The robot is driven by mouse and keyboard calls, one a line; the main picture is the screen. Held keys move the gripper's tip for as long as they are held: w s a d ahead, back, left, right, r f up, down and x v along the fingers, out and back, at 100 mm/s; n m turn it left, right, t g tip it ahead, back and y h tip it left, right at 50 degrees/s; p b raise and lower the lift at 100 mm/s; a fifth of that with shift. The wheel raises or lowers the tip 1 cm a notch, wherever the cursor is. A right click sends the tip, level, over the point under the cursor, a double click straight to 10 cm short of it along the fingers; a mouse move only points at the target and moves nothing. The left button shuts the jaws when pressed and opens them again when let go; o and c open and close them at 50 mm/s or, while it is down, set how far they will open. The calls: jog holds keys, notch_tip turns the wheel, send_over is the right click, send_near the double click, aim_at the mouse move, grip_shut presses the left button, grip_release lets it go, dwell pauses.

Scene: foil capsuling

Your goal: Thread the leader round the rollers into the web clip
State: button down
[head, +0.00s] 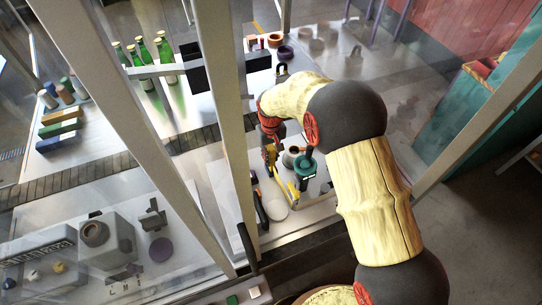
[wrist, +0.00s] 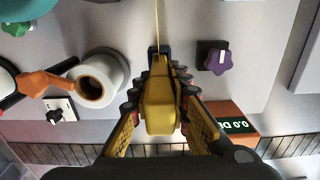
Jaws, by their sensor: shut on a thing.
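My gripper (wrist: 160,88) is shut on a yellow block (wrist: 160,112), which I take to be the leader. A thin yellow strand (wrist: 156,22) runs from its far end to the top of the wrist view. A dark blue piece (wrist: 153,52) shows at that far end; I cannot tell whether it is the web clip. A white roller-like cylinder with a brown bore (wrist: 97,82) stands left of the gripper, apart from it. There my arm hides most of the gripper.
A brown box with a green display (wrist: 235,125) is at lower right. In the head view, grey frame posts (head: 222,100) stand left of my arm. Green bottles (head: 140,58) stand behind.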

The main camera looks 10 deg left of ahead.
jog(key=shift+f+b, duration=0.6)
jog(key=shift+f, duration=0.55)
jog(key=c, duration=1.6)
grip_release()
